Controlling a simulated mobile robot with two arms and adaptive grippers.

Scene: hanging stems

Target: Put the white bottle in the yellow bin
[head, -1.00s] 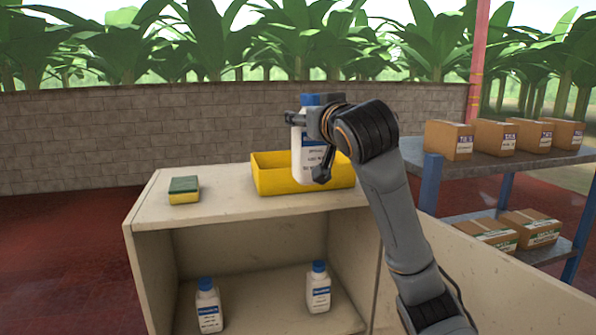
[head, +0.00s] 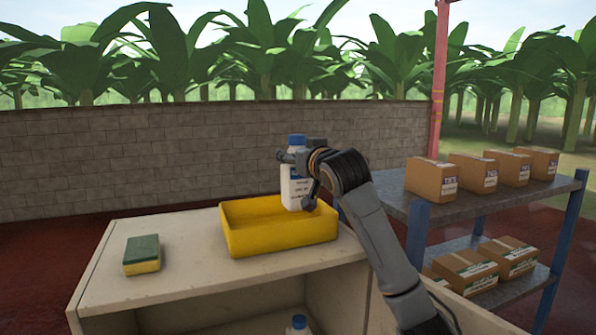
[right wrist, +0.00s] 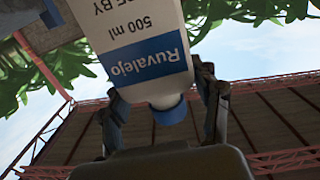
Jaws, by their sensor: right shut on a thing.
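The white bottle (head: 294,190) with a blue cap and blue label stands upright in my right gripper (head: 298,180), which is shut on it. In the right wrist view the bottle (right wrist: 135,25) shows upside down between the two fingers, with its cap towards the palm. The yellow bin (head: 280,237) is an open tray on top of the cream cabinet. The bottle's lower end overlaps the bin's back right part in the head view; whether it touches the bin I cannot tell. My left gripper is out of view.
A green and yellow sponge (head: 142,255) lies on the cabinet top (head: 190,250), left of the bin. Another blue-capped bottle (head: 298,325) shows partly inside the cabinet. A metal shelf (head: 500,195) with several cardboard boxes (head: 432,180) stands at the right. A block wall is behind.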

